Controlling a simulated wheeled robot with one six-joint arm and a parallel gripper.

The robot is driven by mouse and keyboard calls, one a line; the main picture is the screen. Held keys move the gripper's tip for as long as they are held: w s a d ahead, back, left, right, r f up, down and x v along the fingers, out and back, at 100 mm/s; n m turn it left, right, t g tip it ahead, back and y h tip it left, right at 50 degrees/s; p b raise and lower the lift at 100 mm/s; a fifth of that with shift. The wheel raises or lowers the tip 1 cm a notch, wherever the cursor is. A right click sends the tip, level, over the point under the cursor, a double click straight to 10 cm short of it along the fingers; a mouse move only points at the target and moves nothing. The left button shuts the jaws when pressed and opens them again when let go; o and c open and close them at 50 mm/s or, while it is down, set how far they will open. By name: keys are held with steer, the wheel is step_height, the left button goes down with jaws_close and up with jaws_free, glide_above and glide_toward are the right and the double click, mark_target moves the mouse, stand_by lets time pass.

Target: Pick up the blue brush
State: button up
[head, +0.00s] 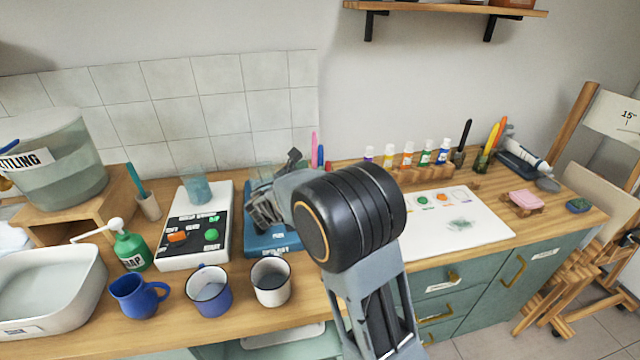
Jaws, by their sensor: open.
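A thin upright blue handle (320,156), likely the blue brush, shows just behind my arm, beside a taller pink handle (313,146). Its lower part and whatever holds it are hidden by my arm. A teal handle (133,178) also stands in a small beige cup (149,206) at the left. My gripper (262,214) is over the blue device or tray (284,244), to the left of and nearer than the blue handle. It holds nothing that I can see. Its jaws are small and partly mixed with the dark arm parts; they are open.
Blue mug (138,297), blue-and-white mug (209,291) and white mug (271,284) line the front edge. A white panel with buttons (186,247) stands left of my gripper. Paint bottles (407,154) stand at the back right. A white board (478,228) lies at right.

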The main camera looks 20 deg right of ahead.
mark_target(319, 162)
steer(key=shift+p+x, duration=0.6)
steer(key=shift+x, duration=2.2)
steer(key=shift+w+a, duration=0.1)
steer(key=shift+w, duration=0.05)
jaws_close()
